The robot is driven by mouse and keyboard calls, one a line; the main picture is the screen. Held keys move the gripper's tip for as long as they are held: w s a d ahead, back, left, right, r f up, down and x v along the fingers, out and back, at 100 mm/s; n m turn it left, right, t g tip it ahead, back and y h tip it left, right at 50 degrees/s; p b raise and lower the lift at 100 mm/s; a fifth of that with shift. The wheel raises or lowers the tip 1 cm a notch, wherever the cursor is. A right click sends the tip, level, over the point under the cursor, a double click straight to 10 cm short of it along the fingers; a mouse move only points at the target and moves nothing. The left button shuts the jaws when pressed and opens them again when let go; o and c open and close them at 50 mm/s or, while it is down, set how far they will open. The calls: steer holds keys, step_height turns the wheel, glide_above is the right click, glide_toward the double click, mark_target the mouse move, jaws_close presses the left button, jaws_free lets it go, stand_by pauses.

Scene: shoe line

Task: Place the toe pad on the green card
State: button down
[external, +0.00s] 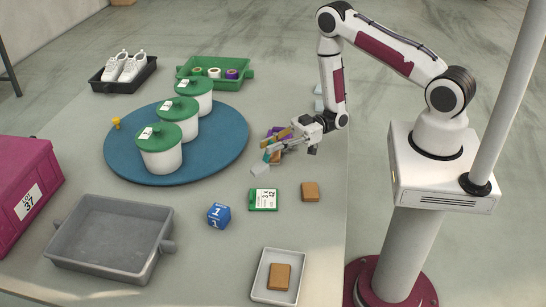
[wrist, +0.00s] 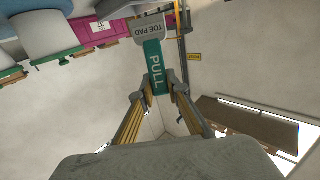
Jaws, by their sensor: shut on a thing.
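The toe pad (wrist: 149,27) is a light grey piece labelled TOE PAD, with a teal PULL tab (wrist: 155,65). My gripper (wrist: 159,86) is shut on the tab, and the grey pad sticks out beyond the fingertips. In the external view my gripper (external: 268,148) is over the middle of the table, with the pale pad (external: 259,169) hanging at its tip. The green card (external: 263,199) lies flat on the table, nearer the camera than the pad. The pad appears off the table and apart from the card.
Coloured pieces (external: 282,134) lie partly hidden behind my gripper. A white tray (external: 256,285) holds another brown block. Lidded pots stand on a blue round mat (external: 225,150). A grey bin (external: 85,258) is front left.

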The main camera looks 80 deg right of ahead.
steer(key=shift+f, duration=2.9)
steer(key=shift+f, duration=2.05)
steer(key=shift+f, duration=0.4)
steer(key=c, duration=2)
jaws_free()
steer(key=shift+o, duration=0.2)
steer(key=shift+r, duration=0.1)
steer(key=v, duration=1.2)
steer(key=shift+r, duration=0.35)
